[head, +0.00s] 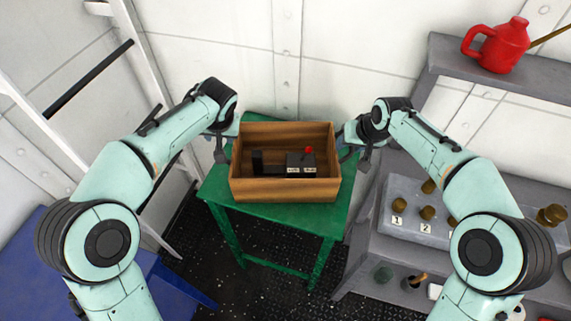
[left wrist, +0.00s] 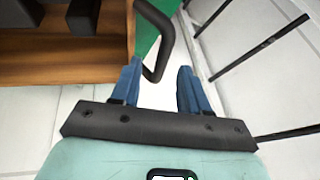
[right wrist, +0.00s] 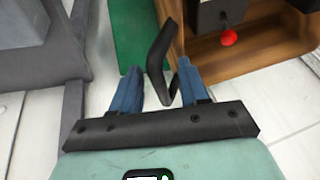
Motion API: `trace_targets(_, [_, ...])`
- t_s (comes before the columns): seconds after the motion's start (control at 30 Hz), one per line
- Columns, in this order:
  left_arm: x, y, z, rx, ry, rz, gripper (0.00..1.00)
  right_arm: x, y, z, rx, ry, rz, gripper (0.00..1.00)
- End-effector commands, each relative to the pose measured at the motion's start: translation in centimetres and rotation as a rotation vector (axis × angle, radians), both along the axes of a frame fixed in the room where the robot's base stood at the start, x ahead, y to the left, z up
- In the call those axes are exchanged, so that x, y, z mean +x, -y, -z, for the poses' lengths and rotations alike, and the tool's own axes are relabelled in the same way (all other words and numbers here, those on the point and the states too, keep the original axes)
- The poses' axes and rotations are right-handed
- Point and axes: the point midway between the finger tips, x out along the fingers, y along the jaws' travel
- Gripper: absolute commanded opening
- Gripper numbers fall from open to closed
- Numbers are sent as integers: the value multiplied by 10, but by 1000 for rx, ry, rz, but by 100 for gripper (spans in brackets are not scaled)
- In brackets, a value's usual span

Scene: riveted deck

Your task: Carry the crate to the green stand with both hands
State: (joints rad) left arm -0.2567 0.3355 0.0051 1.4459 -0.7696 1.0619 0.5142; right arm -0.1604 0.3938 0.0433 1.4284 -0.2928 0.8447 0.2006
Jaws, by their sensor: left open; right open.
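The open-topped brown wooden crate (head: 285,190) sits level on the green stand (head: 290,218), with the stand's top showing around it. A dark block and a box with a red knob (head: 308,150) are inside. My left gripper (head: 226,148) is at the crate's left side, open. In the left wrist view its blue fingers (left wrist: 159,74) are spread with the black handle (left wrist: 158,68) between them, not clamped. My right gripper (head: 349,147) is at the right side, open. In the right wrist view its fingers (right wrist: 158,74) stand either side of the other black handle (right wrist: 156,62).
A grey shelf unit (head: 385,250) with numbered places and brass weights stands close on the right, a red can (head: 497,45) on its top shelf. A white ladder (head: 60,130) leans at left. A blue table (head: 50,270) is at lower left. Walls stand behind.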

Motion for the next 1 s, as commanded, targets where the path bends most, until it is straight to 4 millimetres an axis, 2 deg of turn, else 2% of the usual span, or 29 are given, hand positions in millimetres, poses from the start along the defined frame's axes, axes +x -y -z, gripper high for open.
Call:
trace_targets(0.1, [-9, 7, -25, -2, 4, 2, 45, 0, 0, 0, 0, 0, 0, 44])
trace_targets(0.23, [-17, 11, -45, -1, 3, 2, 45, 0, 0, 0, 0, 0, 0, 44])
trace_targets(0.4, [-23, 15, -59, 0, 1, 1, 45, 0, 0, -1, 0, 0, 0, 44])
trace_targets(0.53, [-24, 15, -61, 0, 0, 2, 45, -3, 2, -9, 0, 2, 0, 44])
trace_targets(1.0, [-24, 15, -61, -1, 0, 1, 45, -37, 19, -92, 1, 4, -1, 44])
